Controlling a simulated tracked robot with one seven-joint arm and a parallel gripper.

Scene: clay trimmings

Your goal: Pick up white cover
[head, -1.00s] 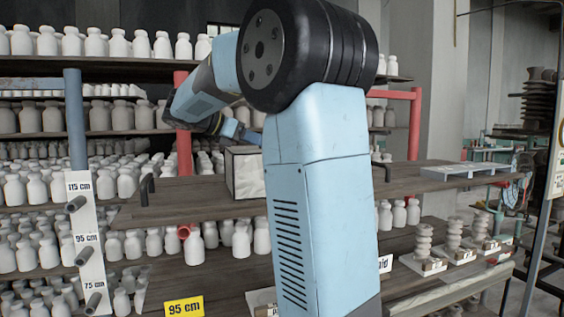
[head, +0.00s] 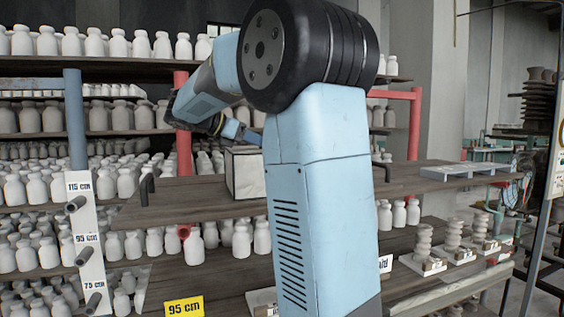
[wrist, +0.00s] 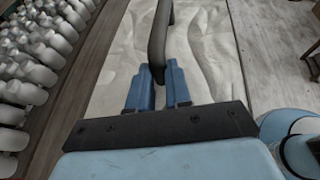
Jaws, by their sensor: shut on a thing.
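The white cover (wrist: 205,45) is a pale, creased panel below my gripper in the wrist view. A dark curved handle (wrist: 159,38) stands over it. My gripper (wrist: 160,72) is shut on this handle, with one blue finger on each side. In the head view a pale box-like thing with dark edges (head: 246,175) stands on the wooden board. My gripper (head: 256,138) is at its top there, partly hidden behind my arm. The right part of the box is hidden by my arm too.
The wooden board (head: 190,200) has dark handles at its ends. Shelves of white bottles (head: 45,188) stand close on the left. A grey tray (head: 457,171) lies at the board's right. A post with height labels (head: 85,245) stands at the front left.

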